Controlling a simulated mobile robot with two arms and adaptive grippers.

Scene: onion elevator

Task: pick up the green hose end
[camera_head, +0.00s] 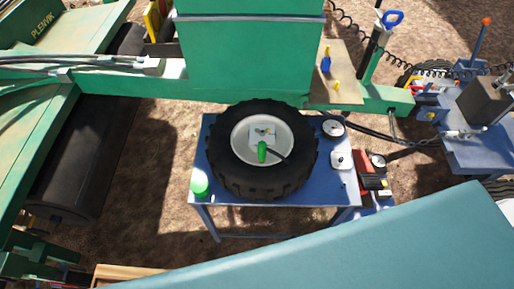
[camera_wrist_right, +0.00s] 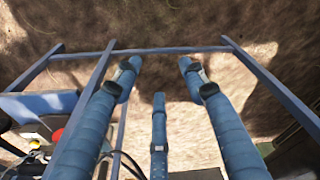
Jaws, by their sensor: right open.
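The green hose end (camera_head: 262,152) lies on the white hub (camera_head: 246,133) of a black tyre (camera_head: 238,180), in the middle of a blue table in the head view. A short dark hose (camera_head: 281,156) runs beside it toward the right. My right gripper (camera_wrist_right: 157,82) shows in the right wrist view with its blue fingers spread and nothing between them. Bare ground and blue table-frame bars lie beyond it. The hose end does not show in that view. My left gripper is in neither view.
The blue table (camera_head: 330,190) carries the tyre, a green round object (camera_head: 199,183) at its front left and a gauge (camera_head: 333,128) at its right. A green machine beam (camera_head: 250,60) stands behind. A large teal surface (camera_head: 350,250) covers the lower right foreground.

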